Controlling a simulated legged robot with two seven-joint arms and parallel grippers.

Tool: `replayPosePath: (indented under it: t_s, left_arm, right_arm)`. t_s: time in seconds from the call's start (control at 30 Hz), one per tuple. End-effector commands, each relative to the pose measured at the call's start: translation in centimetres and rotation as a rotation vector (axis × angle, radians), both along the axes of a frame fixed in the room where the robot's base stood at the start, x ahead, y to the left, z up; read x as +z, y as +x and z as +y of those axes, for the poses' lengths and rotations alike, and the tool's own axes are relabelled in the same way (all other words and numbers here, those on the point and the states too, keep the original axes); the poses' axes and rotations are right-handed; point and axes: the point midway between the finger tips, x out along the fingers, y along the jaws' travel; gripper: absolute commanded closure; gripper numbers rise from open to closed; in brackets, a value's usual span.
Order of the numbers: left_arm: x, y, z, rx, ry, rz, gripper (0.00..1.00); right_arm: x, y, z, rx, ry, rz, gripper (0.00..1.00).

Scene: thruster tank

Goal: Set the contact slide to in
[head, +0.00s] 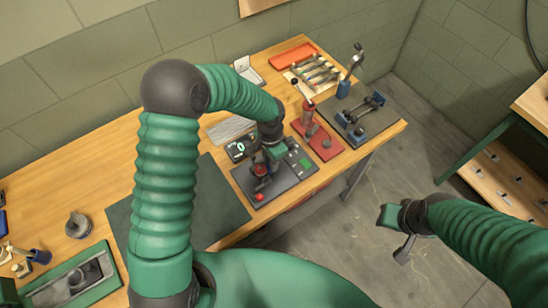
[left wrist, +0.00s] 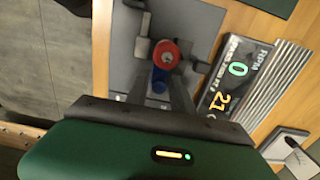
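A dark base plate (head: 282,186) on the bench carries a small fixture with red parts (head: 262,170); a red ball knob (head: 259,197) is at its front. I cannot tell for certain which part is the contact slide. My left gripper (head: 263,165) is low over this fixture and partly hides it. In the left wrist view a red round part (left wrist: 166,54) with a metal centre and a blue part (left wrist: 161,80) lie between the two dark fingers, which stand apart; contact is unclear. My right gripper (head: 393,232) is empty, its jaws apart, over the floor beyond the bench edge.
A display (left wrist: 237,70) reading RPM 0 and 21 stands beside the fixture. A red-based device (head: 325,145) and a grey plate with a dumbbell-shaped part (head: 365,112) sit to the right. A dark mat (head: 215,205) left of the fixture is bare.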

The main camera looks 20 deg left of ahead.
Motion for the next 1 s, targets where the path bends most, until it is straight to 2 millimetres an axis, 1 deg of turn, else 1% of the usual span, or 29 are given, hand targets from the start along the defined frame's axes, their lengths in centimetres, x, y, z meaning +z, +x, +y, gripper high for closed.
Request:
replayPosePath:
  t_s: [0.03, 0.07, 0.1, 0.37, 0.47, 0.57, 0.8, 0.9, 1.0]
  left_arm:
    - [0.1, 0.1, -0.1, -0.001, -0.002, -0.002, 0.64]
    - [0.1, 0.1, -0.2, -0.001, -0.002, -0.004, 0.60]
    - [0.1, 0.2, -0.2, -0.001, -0.002, -0.005, 0.59]
    - [0.2, 0.4, -0.3, -0.002, -0.005, -0.008, 0.59]
    - [1.0, 0.4, -0.3, -0.001, -0.004, -0.010, 0.59]
    - [2.9, 0.5, -0.3, -0.001, -0.004, -0.013, 0.59]
    - [9.9, 0.5, -0.3, 0.001, -0.003, -0.014, 0.59]
    - [12.7, 0.5, -0.3, -0.001, -0.003, -0.014, 0.59]
    - [14.9, 0.5, -0.3, -0.002, -0.004, -0.012, 0.59]
  right_arm:
    - [0.0, 0.0, 0.0, 0.000, 0.000, 0.000, 0.69]
    - [0.0, 0.0, 0.0, 0.000, 0.000, 0.000, 0.69]
    - [0.0, 0.0, 0.0, 0.000, 0.000, 0.000, 0.69]
    - [0.0, 0.0, 0.0, 0.000, 0.000, 0.000, 0.69]
    - [-0.1, 0.0, 0.0, 0.000, 0.000, 0.000, 0.69]
    - [-0.2, 0.0, 0.0, 0.000, 0.000, 0.000, 0.69]
    - [-0.5, 0.0, 0.0, 0.000, 0.000, 0.000, 0.69]
    - [-0.6, 0.0, 0.0, 0.000, 0.000, 0.000, 0.69]
    - [-0.7, 0.0, 0.0, 0.000, 0.000, 0.000, 0.69]
